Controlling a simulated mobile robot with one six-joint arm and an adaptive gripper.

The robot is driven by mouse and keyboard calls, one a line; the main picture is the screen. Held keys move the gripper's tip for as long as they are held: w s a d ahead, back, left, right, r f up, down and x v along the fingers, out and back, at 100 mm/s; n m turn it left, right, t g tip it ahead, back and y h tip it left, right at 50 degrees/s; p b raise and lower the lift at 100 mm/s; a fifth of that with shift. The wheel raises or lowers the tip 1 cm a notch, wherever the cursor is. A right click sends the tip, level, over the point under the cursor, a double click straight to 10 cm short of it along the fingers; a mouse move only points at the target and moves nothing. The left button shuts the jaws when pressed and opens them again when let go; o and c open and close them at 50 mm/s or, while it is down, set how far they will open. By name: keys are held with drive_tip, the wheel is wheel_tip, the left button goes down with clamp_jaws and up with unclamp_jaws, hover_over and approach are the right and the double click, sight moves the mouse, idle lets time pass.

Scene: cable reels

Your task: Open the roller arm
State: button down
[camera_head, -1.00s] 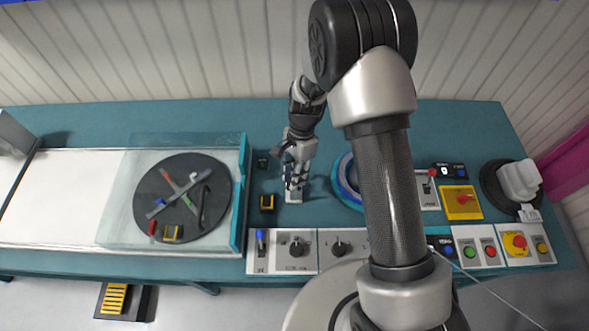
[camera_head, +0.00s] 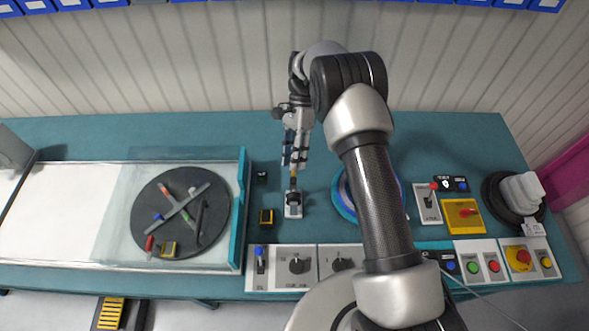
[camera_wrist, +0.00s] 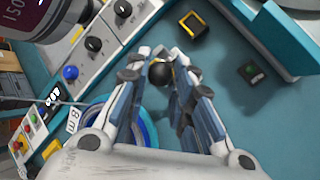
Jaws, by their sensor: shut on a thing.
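A small white-based fixture with a dark pivot (camera_head: 293,207) sits on the teal bench left of the blue reel. A short thin arm (camera_head: 293,183), which I take as the roller arm, rises from it toward my fingertips. My gripper (camera_head: 294,160) is just behind the fixture, pointing down. In the wrist view, a black ball knob (camera_wrist: 160,73) sits between the fingertips of my gripper (camera_wrist: 172,74), which is closed on it. The knob appears to be the roller arm's end; the fixture's base is hidden there.
The blue reel (camera_head: 345,200) lies right of the fixture, partly behind my arm. A clear-covered box with a dark turntable (camera_head: 150,205) stands left. Knob panels (camera_head: 282,268) line the front edge. A yellow-black block (camera_head: 266,216) lies close to the fixture.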

drive_tip(key=shift+w+d+f+b, duration=0.1)
drive_tip(key=shift+w+f+b, duration=0.35)
drive_tip(key=shift+w, duration=0.25)
drive_tip(key=shift+w+d+f+b, duration=0.1)
drive_tip(key=shift+w+f+b, duration=0.3)
drive_tip(key=shift+w, duration=0.3)
drive_tip(key=shift+r, duration=0.1)
drive_tip(key=c, duration=1.8)
unclamp_jaws()
drive_tip(key=shift+o, duration=1.4)
drive_tip(key=shift+a, duration=0.1)
drive_tip(key=shift+o, duration=0.6)
drive_tip(key=shift+w, duration=0.2)
